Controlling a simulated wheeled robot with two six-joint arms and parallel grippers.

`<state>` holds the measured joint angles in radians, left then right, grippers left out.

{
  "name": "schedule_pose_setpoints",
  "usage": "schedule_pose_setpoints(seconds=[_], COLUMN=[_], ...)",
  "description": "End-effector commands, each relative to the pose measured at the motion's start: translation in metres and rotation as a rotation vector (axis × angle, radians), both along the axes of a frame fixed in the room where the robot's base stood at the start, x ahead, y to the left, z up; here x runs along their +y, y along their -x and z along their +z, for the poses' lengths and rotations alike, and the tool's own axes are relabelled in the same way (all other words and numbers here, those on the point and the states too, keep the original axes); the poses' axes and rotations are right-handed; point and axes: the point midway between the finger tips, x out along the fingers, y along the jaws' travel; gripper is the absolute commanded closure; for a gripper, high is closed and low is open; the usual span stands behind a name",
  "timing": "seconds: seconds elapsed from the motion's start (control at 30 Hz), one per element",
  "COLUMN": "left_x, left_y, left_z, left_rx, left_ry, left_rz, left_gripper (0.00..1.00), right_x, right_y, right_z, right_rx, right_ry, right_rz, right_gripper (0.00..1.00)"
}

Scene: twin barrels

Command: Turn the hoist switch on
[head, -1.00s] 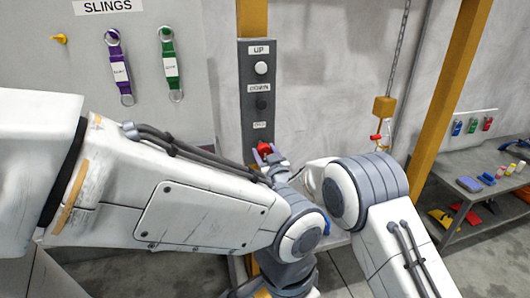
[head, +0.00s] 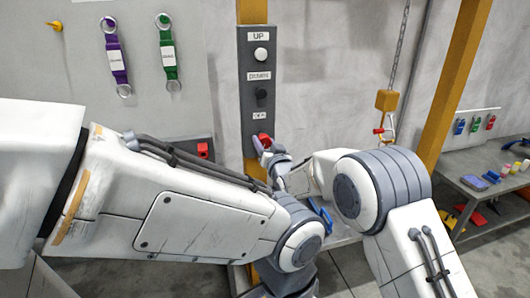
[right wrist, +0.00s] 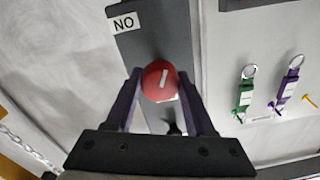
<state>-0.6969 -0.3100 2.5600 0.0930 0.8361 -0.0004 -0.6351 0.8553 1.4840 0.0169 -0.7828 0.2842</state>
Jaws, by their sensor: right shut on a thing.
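The dark hoist panel (head: 247,100) hangs on a yellow post, with a white UP button, a dark round control below it, and a red switch knob (head: 264,139) near its bottom. My right gripper (head: 262,147) is at this knob. In the right wrist view the red knob (right wrist: 159,80) sits between both purple fingers, which are shut on its sides. A white mark on its face stands nearly upright in that view, tilted slightly. A label (right wrist: 124,22) near it reads ON, seen upside down. My left arm crosses the head view, but its gripper is not visible.
A board (head: 65,85) at the left holds a purple sling (head: 115,57) and a green sling (head: 167,53). A chain with a yellow block (head: 386,101) hangs right of the panel. A grey bench (head: 475,165) with small coloured items stands at the far right.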

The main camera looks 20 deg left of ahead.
Motion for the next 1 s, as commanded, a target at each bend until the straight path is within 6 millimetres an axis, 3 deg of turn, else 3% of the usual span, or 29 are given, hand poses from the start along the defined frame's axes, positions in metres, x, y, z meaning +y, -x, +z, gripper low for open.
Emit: schedule_pose_setpoints(seconds=[0.03, 0.3, 1.0], left_x=[0.000, 0.000, 0.000], left_y=[0.000, 0.000, 0.000], left_z=[-0.012, -0.041, -0.102], left_rx=[0.000, 0.000, 0.000], left_ry=[0.000, 0.000, 0.000], left_rz=[0.000, 0.000, 0.000], left_gripper=[0.50, 0.50, 0.50], right_x=[0.000, 0.000, -0.001], right_y=[0.000, 0.000, 0.000], right_z=[-0.004, -0.004, -0.003], right_rx=[0.021, 0.163, 0.516], right_ry=[-0.038, -0.251, -0.771], right_rz=[0.000, 0.001, 0.000], right_gripper=[1.00, 1.00, 1.00])
